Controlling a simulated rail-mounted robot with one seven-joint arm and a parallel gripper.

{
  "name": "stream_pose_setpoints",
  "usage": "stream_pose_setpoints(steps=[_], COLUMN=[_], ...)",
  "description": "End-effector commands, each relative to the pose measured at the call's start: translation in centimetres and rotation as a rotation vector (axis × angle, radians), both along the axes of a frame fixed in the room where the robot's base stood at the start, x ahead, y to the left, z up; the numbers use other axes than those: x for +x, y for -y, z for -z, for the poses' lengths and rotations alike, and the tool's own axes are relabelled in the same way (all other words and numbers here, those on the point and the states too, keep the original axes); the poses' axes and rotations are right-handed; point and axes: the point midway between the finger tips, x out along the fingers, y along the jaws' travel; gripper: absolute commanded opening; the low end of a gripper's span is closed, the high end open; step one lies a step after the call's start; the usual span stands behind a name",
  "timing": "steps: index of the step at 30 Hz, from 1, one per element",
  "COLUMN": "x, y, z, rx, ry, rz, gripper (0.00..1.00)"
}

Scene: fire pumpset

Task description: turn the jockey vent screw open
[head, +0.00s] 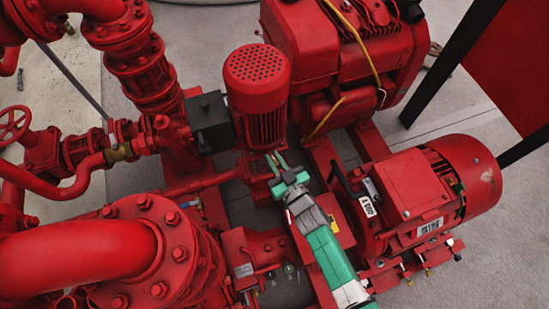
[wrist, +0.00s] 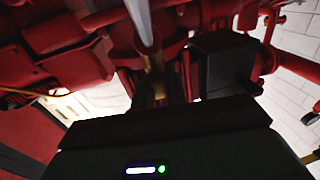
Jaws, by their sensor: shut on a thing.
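The jockey pump shows in the head view as an upright red motor (head: 257,95) with a perforated round cap, on a red base. My gripper (head: 276,160), at the end of a green and grey arm, is at the lower right side of this pump. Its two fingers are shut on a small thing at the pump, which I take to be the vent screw. The screw itself is too small and covered to make out in the head view. In the wrist view, a brass-coloured part (wrist: 155,72) and a pale rod (wrist: 140,20) show beyond the dark gripper body; the fingertips are not clear there.
A black box (head: 210,122) stands left of the jockey pump and shows in the wrist view (wrist: 224,62). A red motor (head: 420,190) lies right of my arm. A large red engine (head: 345,55) is behind. Red pipes and a bolted flange (head: 150,250) crowd the left.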

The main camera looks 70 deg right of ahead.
Motion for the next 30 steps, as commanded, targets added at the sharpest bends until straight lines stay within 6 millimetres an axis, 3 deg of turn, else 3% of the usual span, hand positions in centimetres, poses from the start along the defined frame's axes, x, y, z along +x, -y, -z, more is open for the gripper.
stream_pose_setpoints(steps=[14,15,17,26,30], x=[0.1,0.1,0.1,-0.1,-1.9], y=[0.0,0.0,0.0,-0.1,-1.5], z=[-0.2,-0.1,-0.1,-0.1,-0.2], rx=[0.003,0.003,0.003,0.005,0.005], ry=[0.000,0.000,-0.001,-0.003,-0.005], rz=[-0.033,-0.033,-0.033,-0.033,-0.033], gripper=[0.00,0.21,0.33,0.35,0.35])
